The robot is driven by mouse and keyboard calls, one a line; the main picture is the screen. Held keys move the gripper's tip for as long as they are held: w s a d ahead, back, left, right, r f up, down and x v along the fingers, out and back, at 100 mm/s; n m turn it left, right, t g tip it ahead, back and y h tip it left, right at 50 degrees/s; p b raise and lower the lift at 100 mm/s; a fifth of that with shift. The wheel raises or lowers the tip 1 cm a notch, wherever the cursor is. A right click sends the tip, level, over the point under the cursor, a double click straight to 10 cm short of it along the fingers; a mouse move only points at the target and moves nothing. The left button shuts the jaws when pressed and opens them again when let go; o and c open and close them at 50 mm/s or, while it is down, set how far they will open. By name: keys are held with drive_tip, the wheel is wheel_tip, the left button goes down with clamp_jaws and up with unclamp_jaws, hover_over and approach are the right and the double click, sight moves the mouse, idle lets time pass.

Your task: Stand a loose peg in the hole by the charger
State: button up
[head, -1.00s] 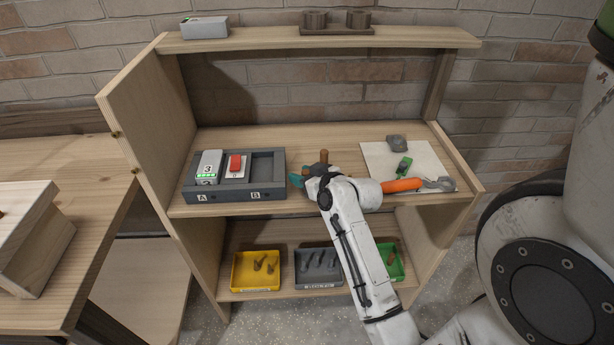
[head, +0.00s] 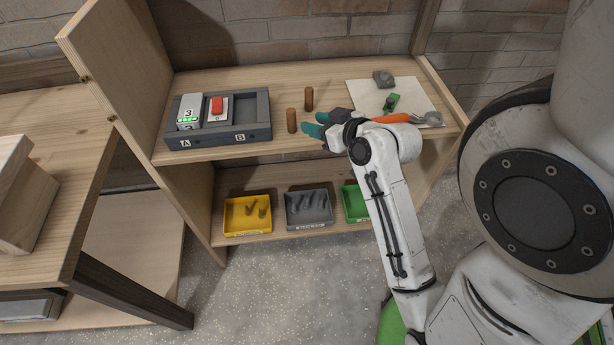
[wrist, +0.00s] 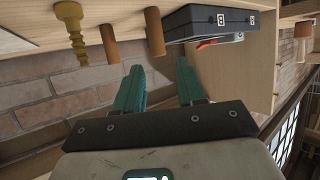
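Two brown pegs stand upright on the middle shelf, right of the charger (head: 256,138): a nearer peg (head: 291,121) and a farther peg (head: 308,98). Both also show in the wrist view, one peg (wrist: 110,43) and the other peg (wrist: 154,32) beside the charger (wrist: 205,20). I cannot tell whether either sits in a hole; no hole is visible. My gripper (head: 314,123), with teal fingers, is just right of the pegs. In the wrist view my gripper (wrist: 158,75) is open, with nothing between its fingers.
A yellow ridged piece (wrist: 68,25) stands near the pegs. A pale sheet (head: 412,92) at the right bears an orange-handled tool (head: 390,119), a green item (head: 391,102) and a grey lump (head: 383,77). Yellow (head: 228,218), grey (head: 290,222) and green bins (head: 352,208) sit below.

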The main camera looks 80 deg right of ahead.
drive_tip(key=w+a+f+n+g+y, duration=0.2)
drive_tip(key=a+f+y, duration=0.1)
drive_tip(key=a+f, duration=0.3)
drive_tip(key=w+a+f+n+g+y, duration=0.1)
drive_tip(key=w+a+f+g+y, duration=0.2)
drive_tip(key=a, duration=0.5)
drive_tip(key=s+a+f+n+g, duration=0.1)
drive_tip(key=s+a+f+g, duration=0.1)
drive_tip(key=a, duration=0.4)
drive_tip(key=s+a+f+n+g, duration=0.1)
drive_tip(key=s+a+f+g, duration=0.2)
drive_tip(key=s+a+f, duration=0.1)
drive_tip(key=shift+s+a+f+n+y, duration=0.15)
drive_tip(key=shift+s+a+n+y, duration=0.25)
drive_tip(key=shift+s+a, duration=0.5)
drive_tip(key=shift+o, duration=0.2)
